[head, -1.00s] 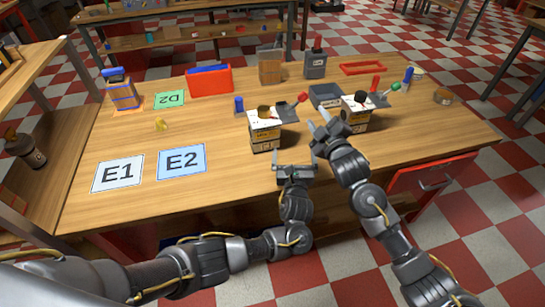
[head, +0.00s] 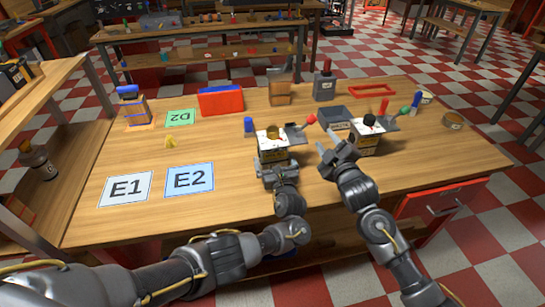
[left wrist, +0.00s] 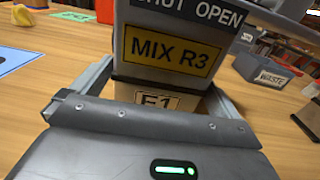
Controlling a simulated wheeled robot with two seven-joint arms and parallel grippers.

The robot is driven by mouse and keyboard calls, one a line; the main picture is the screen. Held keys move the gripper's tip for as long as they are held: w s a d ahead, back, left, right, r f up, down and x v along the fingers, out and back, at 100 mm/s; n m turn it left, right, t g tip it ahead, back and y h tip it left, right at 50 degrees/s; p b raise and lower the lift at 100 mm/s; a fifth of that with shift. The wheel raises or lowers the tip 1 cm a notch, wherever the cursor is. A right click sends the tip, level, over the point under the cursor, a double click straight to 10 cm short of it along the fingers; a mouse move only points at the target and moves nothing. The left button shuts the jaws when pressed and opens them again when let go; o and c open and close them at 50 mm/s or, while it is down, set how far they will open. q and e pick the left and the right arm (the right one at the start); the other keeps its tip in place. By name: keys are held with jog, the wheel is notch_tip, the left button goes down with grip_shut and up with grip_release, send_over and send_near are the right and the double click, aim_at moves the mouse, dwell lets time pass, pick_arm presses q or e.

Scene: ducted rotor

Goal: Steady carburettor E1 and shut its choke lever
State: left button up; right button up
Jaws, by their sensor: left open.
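A grey tray (head: 335,115) stands behind the carburettors, marked "WASTE" in the left wrist view (left wrist: 262,72). Mats E1 (head: 126,188) and E2 (head: 189,179) lie at the left; the table between is mostly clear.

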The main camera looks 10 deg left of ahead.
pick_arm(q)
jog(key=shift+x, duration=1.45)
jog(key=c, duration=1)
